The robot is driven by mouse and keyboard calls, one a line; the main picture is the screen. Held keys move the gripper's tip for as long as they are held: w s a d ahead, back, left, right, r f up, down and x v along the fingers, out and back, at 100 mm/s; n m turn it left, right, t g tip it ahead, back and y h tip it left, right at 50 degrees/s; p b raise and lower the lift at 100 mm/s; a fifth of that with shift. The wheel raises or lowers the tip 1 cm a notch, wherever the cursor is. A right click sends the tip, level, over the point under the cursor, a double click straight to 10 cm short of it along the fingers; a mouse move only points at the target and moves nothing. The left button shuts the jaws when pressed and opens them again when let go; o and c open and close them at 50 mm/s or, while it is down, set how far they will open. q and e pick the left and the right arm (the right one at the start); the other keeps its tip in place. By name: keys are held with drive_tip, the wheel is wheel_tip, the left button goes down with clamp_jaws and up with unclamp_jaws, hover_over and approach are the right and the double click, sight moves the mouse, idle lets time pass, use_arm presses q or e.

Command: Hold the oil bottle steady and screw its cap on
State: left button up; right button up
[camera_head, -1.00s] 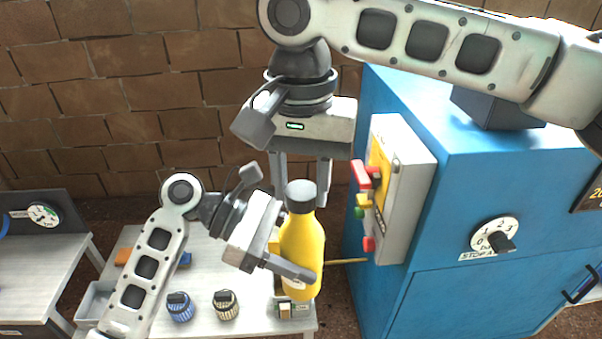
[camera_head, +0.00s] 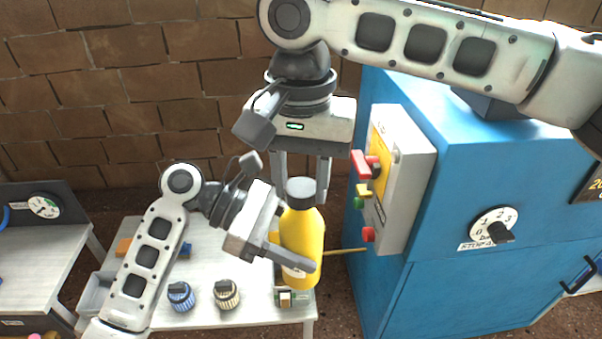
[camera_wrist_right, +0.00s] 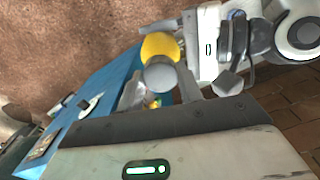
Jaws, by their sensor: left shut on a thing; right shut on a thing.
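The yellow oil bottle (camera_head: 303,238) stands roughly upright in the head view, above the front right of the white table. My left gripper (camera_head: 290,258) is shut around the bottle's body, and its finger hides part of the front. The dark grey cap (camera_head: 301,190) is on top of the bottle; whether its thread is engaged cannot be seen. My right gripper (camera_head: 302,178) comes from above, with its fingers on either side of the cap, shut on it. In the right wrist view the round grey cap (camera_wrist_right: 161,76) sits between the fingertips, with the yellow bottle (camera_wrist_right: 158,46) behind it.
A blue cabinet (camera_head: 470,180) with a grey button box (camera_head: 405,185) stands close to the right of the bottle. A brick wall is behind.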

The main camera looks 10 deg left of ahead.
drive_tip(key=shift+f, duration=0.2)
drive_tip(key=shift+f, duration=0.1)
drive_tip(key=m, duration=0.2)
drive_tip(key=shift+m, duration=0.4)
drive_tip(key=m, duration=0.4)
drive_tip(key=shift+a+m, duration=0.1)
drive_tip(key=shift+m, duration=0.3)
drive_tip(key=m, duration=0.4)
drive_tip(key=shift+m, duration=0.4)
drive_tip(key=m, duration=0.3)
drive_tip(key=shift+m, duration=0.4)
drive_tip(key=o, duration=0.9)
